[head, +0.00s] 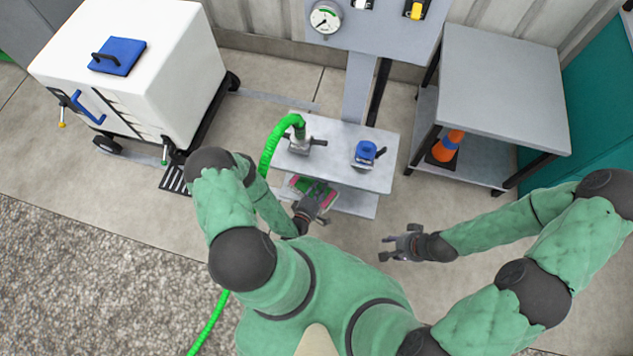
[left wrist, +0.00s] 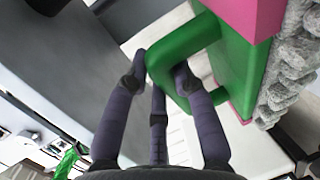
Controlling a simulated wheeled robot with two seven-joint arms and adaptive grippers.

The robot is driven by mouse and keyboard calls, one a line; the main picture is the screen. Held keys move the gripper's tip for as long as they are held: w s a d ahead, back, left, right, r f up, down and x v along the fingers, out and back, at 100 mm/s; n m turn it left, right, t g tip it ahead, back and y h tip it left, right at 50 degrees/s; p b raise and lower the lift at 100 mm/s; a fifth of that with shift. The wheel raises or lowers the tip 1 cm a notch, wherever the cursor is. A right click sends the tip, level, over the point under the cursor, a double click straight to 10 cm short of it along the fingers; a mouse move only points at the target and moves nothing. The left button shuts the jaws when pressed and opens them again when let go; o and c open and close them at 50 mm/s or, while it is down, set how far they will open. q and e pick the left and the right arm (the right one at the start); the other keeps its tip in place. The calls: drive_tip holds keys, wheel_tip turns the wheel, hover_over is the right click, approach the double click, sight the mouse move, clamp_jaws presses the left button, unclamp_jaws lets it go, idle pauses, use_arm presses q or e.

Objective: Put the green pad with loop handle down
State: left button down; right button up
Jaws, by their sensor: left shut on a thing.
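The green pad (head: 318,188) shows at the left end of the lower shelf (head: 357,204) in the head view, partly hidden by my left gripper (head: 308,207). In the left wrist view the pad's green loop handle (left wrist: 182,55) lies between the fingers of my left gripper (left wrist: 160,80), which is shut on it. A pink part (left wrist: 245,15) and a rough grey part (left wrist: 290,75) lie beside the green body (left wrist: 238,65). I cannot tell whether the pad touches the shelf. My right gripper (head: 390,247) is open and empty, right of the shelf.
Above the lower shelf, the upper shelf (head: 340,176) carries a fitting with a green hose (head: 268,152) and a blue-topped item (head: 366,152).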

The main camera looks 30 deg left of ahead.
use_arm(q)
drive_tip(key=w+a+f+b, duration=0.2)
drive_tip(key=w+f, duration=0.1)
drive_tip(key=w+a+f+b, duration=0.1)
drive_tip(key=f, duration=0.1)
drive_tip(key=shift+w+a+f, duration=0.25)
drive_tip(key=shift+w, duration=0.05)
drive_tip(key=f, duration=0.1)
drive_tip(key=f+b, duration=0.1)
drive_tip(key=f, duration=0.1)
drive_tip(key=w+f+b, duration=0.1)
drive_tip(key=shift+a+f, duration=0.25)
drive_tip(key=shift+a, duration=0.15)
drive_tip(key=c, duration=1)
unclamp_jaws()
drive_tip(key=shift+c, duration=0.2)
